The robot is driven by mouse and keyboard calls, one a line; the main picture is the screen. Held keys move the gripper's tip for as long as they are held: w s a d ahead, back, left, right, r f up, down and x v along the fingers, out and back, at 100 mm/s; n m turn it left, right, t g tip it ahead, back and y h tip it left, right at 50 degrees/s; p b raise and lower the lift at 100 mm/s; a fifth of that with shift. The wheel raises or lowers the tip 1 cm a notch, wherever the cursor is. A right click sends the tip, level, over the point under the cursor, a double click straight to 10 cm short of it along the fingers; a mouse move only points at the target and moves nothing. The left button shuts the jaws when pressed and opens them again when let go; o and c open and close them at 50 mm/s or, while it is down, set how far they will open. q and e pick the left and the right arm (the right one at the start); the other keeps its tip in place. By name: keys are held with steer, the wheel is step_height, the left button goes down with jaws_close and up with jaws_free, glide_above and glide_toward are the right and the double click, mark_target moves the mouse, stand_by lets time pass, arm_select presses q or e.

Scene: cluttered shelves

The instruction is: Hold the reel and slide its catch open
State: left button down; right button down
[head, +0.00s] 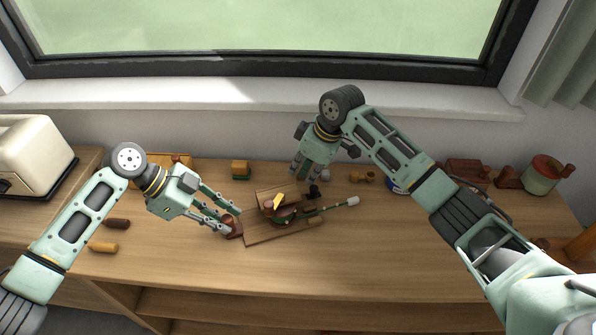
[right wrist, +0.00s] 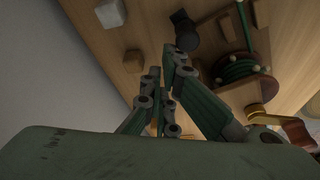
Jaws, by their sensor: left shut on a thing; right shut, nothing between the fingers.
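The reel (head: 283,213), with dark red-brown flanges and green line, sits on a wooden board (head: 262,235) in the middle of the shelf. It also shows in the right wrist view (right wrist: 240,72), with a gold-yellow part (right wrist: 262,116), possibly the catch, beside it. My left gripper (head: 226,224) is shut on a dark red piece (head: 234,229) at the board's left end; I cannot tell whether it is the reel's handle. My right gripper (head: 302,174) is shut and empty, pointing down behind the reel and apart from it. Its fingers show together in the right wrist view (right wrist: 168,72).
A green rod with a white tip (head: 352,201) sticks out right of the reel. A small black object (head: 314,192) stands close by the right gripper. A wooden block (head: 241,170) is behind left.

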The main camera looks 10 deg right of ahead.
arm_select(q)
steer(key=shift+a, duration=0.1)
arm_select(e)
steer(key=shift+a, duration=0.15)
steer(key=w+a, duration=0.2)
steer(key=a, duration=0.1)
steer(key=shift+w+a, duration=0.2)
arm_select(q)
steer(key=shift+f, duration=0.1)
arm_select(e)
steer(key=s+a+v, duration=0.1)
steer(key=v, duration=0.9)
steer(key=shift+m, duration=0.3)
steer(key=x, duration=1)
steer(key=shift+w+a+f, duration=0.15)
arm_select(q)
steer(key=shift+s, duration=0.1)
arm_select(e)
steer(key=s+d, duration=0.2)
steer(key=shift+d, duration=0.4)
steer(key=shift+s+d, duration=0.25)
